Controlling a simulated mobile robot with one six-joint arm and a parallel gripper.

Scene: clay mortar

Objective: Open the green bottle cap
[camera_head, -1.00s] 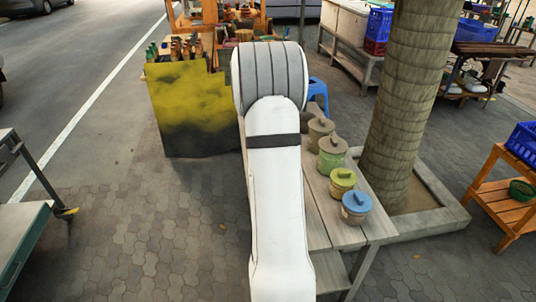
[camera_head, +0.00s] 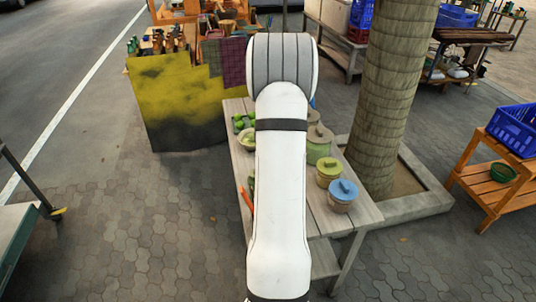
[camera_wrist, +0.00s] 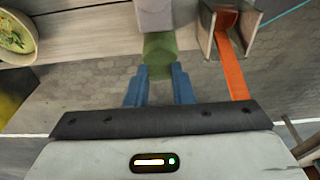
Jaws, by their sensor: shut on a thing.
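In the wrist view, my gripper (camera_wrist: 159,76) has its two blue fingers closed on a green, bottle-like piece (camera_wrist: 160,48). A light grey block (camera_wrist: 154,14) sits directly beyond the green piece at the top of the picture. I cannot tell where the cap ends and the bottle begins. In the head view, my white arm reaches over the wooden table (camera_head: 362,214) and hides the gripper and the green piece.
Lidded jars, including a yellow-green one (camera_head: 328,171) and a blue-lidded one (camera_head: 342,195), stand right of my arm. An orange strip (camera_wrist: 235,70) is right of the gripper. A bowl (camera_wrist: 14,36) is at upper left. A tree trunk (camera_head: 395,90) stands behind the table.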

